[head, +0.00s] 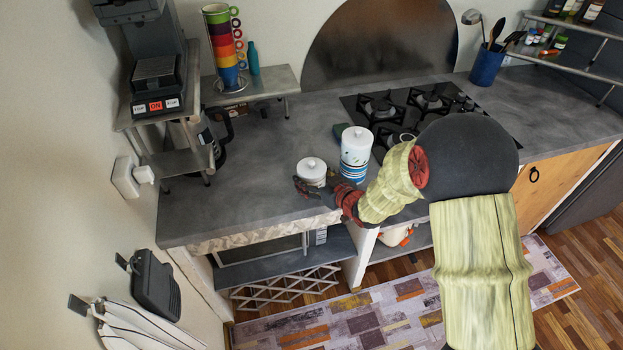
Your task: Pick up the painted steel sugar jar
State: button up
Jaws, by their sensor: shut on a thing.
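A small white lidded jar (311,168) with a knob on top is upright at the counter's front part; it appears to be the sugar jar. My gripper (318,187) reaches in from the right and is shut on this jar, low on its front side. The fingers hide the jar's lower part, so I cannot tell whether its base touches the counter. A taller white jar (356,147) with blue bands and a lid stands just right of and behind it.
The grey counter (250,180) is clear to the left. A gas hob (425,112) lies to the right, behind my arm. A dark green item (341,130) sits behind the taller jar. A low shelf (262,84) at the back holds stacked coloured cups (220,45).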

jog(key=c, duration=0.8)
